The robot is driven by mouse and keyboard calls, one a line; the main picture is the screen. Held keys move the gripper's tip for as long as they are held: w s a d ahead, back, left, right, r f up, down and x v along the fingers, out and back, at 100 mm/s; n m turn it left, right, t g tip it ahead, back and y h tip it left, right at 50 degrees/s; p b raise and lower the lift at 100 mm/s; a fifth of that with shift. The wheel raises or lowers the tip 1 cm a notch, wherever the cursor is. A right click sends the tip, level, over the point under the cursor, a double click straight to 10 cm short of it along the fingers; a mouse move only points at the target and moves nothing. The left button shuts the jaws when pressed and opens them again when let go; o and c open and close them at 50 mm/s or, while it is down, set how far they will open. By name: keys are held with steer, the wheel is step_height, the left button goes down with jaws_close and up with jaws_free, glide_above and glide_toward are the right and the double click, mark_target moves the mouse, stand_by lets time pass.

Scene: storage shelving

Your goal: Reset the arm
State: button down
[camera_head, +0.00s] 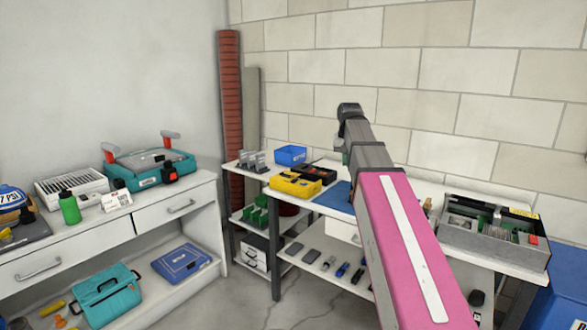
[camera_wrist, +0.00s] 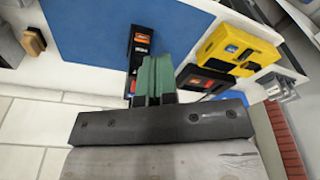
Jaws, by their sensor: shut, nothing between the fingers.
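My arm (camera_head: 400,240), with a pink and white casing, reaches from the lower right over the workbench. My gripper (camera_wrist: 153,60) shows its green fingers in the wrist view, closed together with nothing between them. It is above the bench top, beside a blue mat (camera_wrist: 120,25) and a small black and orange box (camera_wrist: 142,40). In the head view the fingers are mostly hidden by the arm.
A white drawer unit (camera_head: 150,218) with a teal case (camera_head: 150,170) stands at left. Block wall (camera_head: 430,75) rises behind the bench. Some floor is clear between them.

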steer(key=s+f, duration=0.7)
steer(key=f, duration=0.6)
steer(key=s+f+g, duration=0.1)
steer(key=s+f, duration=0.6)
steer(key=f, duration=0.7)
steer(key=s+f+n, duration=0.1)
steer(key=s+f, duration=0.5)
steer(key=f, duration=0.7)
steer(key=shift+s+f+g, duration=0.25)
steer(key=shift+s+g, duration=0.05)
steer(key=shift+s, duration=0.1)
